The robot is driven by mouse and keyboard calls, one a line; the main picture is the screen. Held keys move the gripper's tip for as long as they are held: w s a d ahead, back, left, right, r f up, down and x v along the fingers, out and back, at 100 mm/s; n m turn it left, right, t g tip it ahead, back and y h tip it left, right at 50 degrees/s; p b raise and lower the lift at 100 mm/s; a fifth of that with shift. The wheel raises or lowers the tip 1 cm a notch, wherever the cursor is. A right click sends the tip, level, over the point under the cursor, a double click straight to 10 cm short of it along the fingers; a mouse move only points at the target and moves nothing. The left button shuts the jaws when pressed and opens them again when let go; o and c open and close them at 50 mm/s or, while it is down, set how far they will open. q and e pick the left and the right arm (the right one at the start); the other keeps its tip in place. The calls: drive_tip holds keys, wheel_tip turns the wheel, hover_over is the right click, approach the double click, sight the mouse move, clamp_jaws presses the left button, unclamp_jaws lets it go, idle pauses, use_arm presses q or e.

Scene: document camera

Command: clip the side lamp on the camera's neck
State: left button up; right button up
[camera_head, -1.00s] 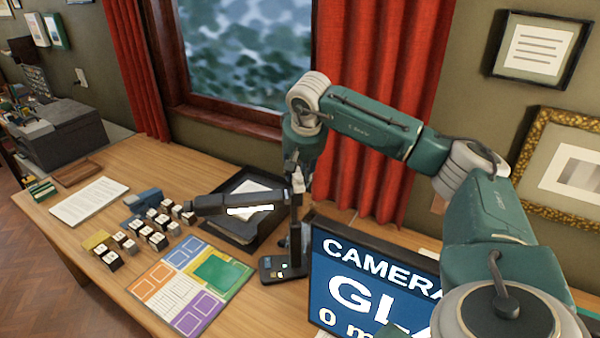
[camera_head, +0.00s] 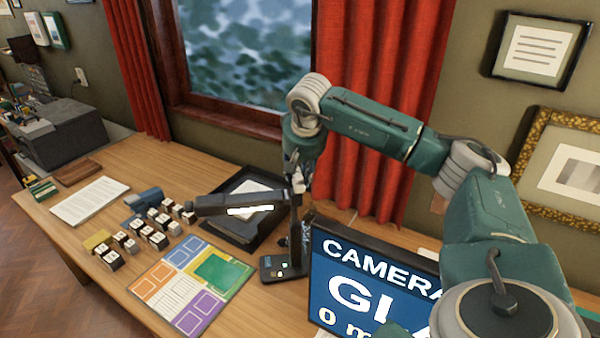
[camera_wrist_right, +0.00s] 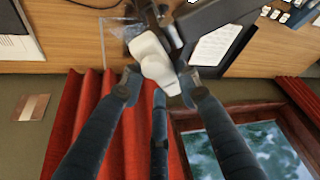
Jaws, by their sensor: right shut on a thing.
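My right gripper (camera_head: 298,178) is at the top of the neck. In the right wrist view my right gripper (camera_wrist_right: 160,82) is shut on a white piece, seemingly the side lamp (camera_wrist_right: 154,60), which lies close against the dark camera parts. I cannot tell whether it is clipped to the neck, as the fingers hide the contact. My left gripper is out of view.
A black tray with paper (camera_head: 215,226) lies behind the camera head. A blue sign (camera_head: 365,290) stands right of the base. A coloured card (camera_head: 190,285) and several small blocks (camera_head: 150,230) lie to the left. The red curtain (camera_head: 375,130) and window are behind.

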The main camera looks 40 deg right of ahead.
drive_tip(key=shift+f+b, duration=0.35)
drive_tip(key=shift+f, duration=0.4)
drive_tip(key=shift+r, duration=0.1)
idle(0.6)
drive_tip(key=shift+o, duration=0.2)
drive_tip(key=shift+f, duration=0.8)
idle(0.5)
drive_tip(key=shift+c, duration=0.2)
drive_tip(key=o, duration=1.1)
drive_tip(key=shift+r, duration=0.1)
